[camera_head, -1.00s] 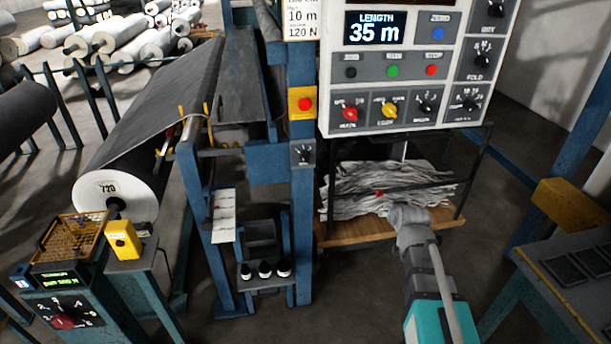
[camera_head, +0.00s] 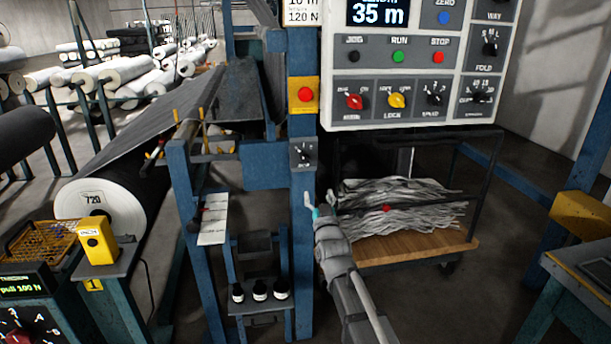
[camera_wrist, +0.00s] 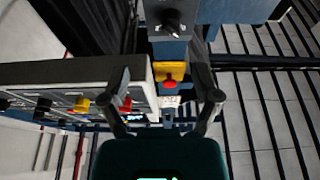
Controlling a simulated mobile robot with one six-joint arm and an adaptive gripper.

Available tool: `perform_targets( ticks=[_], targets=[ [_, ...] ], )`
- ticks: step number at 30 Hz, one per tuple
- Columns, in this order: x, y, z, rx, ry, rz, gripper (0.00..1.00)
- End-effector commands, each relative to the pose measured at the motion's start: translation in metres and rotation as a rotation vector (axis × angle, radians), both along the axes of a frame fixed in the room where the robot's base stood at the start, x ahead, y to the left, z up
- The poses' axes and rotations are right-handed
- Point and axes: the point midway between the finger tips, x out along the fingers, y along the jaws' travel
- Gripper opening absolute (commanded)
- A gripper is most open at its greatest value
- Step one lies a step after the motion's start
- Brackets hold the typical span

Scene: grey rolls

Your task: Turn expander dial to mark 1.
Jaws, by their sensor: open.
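A small black dial on a grey plate (camera_head: 303,153) sits on the blue post, below a red button. Its label is too small to read, so I cannot confirm that it is the expander dial, nor read its mark. In the wrist view a black knob (camera_wrist: 172,20) on a grey plate shows near the top edge, beyond my fingers. My gripper (camera_head: 319,203) is open and empty, a little below and right of the dial in the head view, apart from it. In the wrist view the gripper's two fingers (camera_wrist: 162,84) stand wide apart.
A red button on a yellow plate (camera_head: 304,95) is above the dial. The white control panel (camera_head: 420,118) with several knobs and buttons overhangs at upper right. A cart of grey scraps (camera_head: 400,205) stands right of the post. A yellow box (camera_head: 97,240) is at left.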

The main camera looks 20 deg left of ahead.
Motion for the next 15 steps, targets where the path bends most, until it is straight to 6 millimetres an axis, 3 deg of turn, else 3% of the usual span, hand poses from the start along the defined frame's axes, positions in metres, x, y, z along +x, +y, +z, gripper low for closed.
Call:
perform_targets(
  ticks=[4, 15],
  targets=[
    [-0.0061, 0.0121, -0.0033, 0.032, -0.048, 0.011, 0.8],
    [-0.008, 0.0138, -0.0001, 0.043, -0.063, 0.012, 0.8]
  ],
)
